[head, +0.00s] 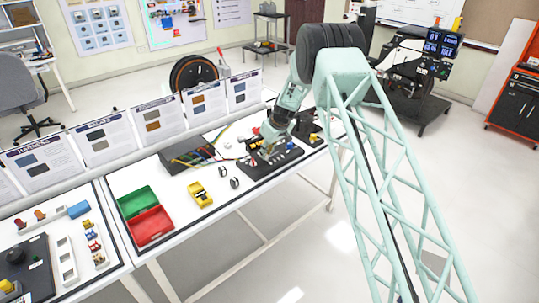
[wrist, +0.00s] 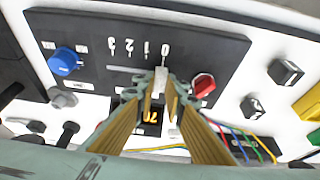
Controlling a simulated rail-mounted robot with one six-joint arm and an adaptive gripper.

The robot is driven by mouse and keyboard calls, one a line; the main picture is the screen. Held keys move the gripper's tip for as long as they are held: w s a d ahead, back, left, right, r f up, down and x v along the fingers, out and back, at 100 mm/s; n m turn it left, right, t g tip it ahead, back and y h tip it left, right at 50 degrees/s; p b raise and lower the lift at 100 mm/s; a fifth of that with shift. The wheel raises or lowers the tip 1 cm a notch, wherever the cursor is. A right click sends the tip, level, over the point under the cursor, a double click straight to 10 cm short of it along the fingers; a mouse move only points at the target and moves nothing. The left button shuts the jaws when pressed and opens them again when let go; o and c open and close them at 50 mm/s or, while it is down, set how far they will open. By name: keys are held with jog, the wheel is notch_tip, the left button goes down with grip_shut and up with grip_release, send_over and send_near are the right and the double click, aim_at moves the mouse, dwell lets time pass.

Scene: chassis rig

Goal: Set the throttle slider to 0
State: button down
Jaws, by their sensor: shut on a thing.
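The black control panel (wrist: 215,50) fills the upper middle of the wrist view, with a printed scale (wrist: 137,48) whose readable marks include 2, 1 and 0. The white throttle slider handle (wrist: 162,76) stands at the 0 end of the scale, close to the 0 mark. My gripper (wrist: 163,90) is shut on this handle, one finger on each side. The fingers hide part of the slot and of a small orange-lit display (wrist: 152,116). In the head view the panel (head: 255,172) lies on the bench, and my wrist hides the slider.
A blue knob (wrist: 65,61) and a red knob (wrist: 203,85) flank the slider. Small black blocks (wrist: 286,72) and coloured wires (wrist: 245,140) lie close by. A green bin (head: 137,201), a red bin (head: 151,225) and a yellow device (head: 200,193) stand further left on the bench.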

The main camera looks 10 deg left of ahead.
jog(key=shift+s+a, duration=0.15)
jog(key=c, duration=2.6)
grip_release()
jog(key=shift+a, duration=0.15)
jog(key=shift+c, duration=0.2)
jog(key=shift+r, duration=0.1)
jog(key=shift+d+r, duration=0.25)
jog(key=shift+r, duration=0.05)
jog(key=v, duration=1.1)
jog(key=shift+s, duration=0.2)
jog(key=shift+r, duration=0.1)
